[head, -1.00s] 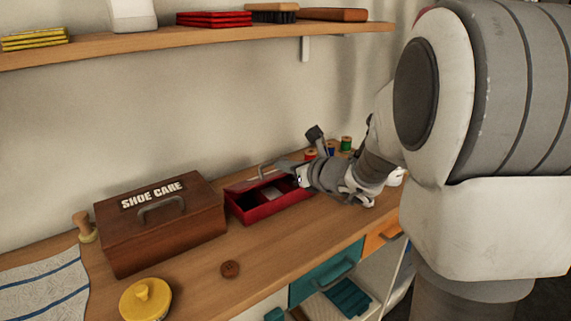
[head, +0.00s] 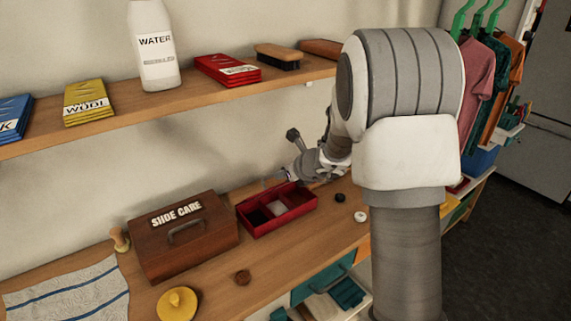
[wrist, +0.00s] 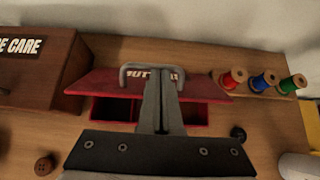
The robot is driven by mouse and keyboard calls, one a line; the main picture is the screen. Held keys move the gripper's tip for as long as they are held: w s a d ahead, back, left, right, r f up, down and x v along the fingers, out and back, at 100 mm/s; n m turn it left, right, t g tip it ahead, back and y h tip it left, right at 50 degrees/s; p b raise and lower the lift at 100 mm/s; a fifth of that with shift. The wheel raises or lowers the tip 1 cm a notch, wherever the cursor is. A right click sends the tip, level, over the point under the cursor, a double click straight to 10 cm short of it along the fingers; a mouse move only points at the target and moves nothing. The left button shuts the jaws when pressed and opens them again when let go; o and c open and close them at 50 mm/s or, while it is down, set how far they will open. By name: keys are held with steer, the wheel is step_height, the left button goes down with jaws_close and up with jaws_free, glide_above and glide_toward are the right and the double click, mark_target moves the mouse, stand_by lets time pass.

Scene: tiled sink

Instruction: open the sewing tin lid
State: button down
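The sewing tin (head: 284,226) is a red box on the wooden counter, right of the brown box. Its open top shows dark compartments and a pale item in the middle one. In the wrist view its red lid (wrist: 100,81) is raised above the compartments (wrist: 202,115), with partly covered white lettering. A grey handle (wrist: 127,76) stands on the lid. My gripper (wrist: 159,80) has its fingers close together at this handle and looks shut on it; the fingers cover the contact. In the head view my gripper (head: 287,175) is at the tin's back edge.
A brown shoe care box (head: 187,250) stands just left of the tin. Thread spools (wrist: 262,81) stand to the right in the wrist view. A brown button (head: 242,277) and a yellow round lid (head: 177,304) lie in front. A shelf (head: 190,100) runs above the counter.

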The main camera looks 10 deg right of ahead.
steer(key=shift+w+a+r+g+h+p, duration=0.35)
steer(key=shift+w+r+g+p, duration=0.35)
steer(key=shift+p, duration=1.55)
steer(key=w+p, duration=0.2)
steer(key=p, duration=0.1)
steer(key=shift+a+r, duration=0.2)
steer(key=shift+a, duration=0.15)
steer(key=shift+w+a+f+p, duration=0.1)
steer(key=shift+w+a+p, duration=0.25)
steer(key=shift+w, duration=0.45)
steer(key=shift+w+a+f+p, duration=0.15)
steer(key=shift+w+a, duration=0.25)
steer(key=shift+w, duration=0.45)
steer(key=shift+w+a+r+p, duration=0.1)
steer(key=shift+w+a+p, duration=0.25)
steer(key=shift+w, duration=0.45)
steer(key=shift+w, duration=0.1)
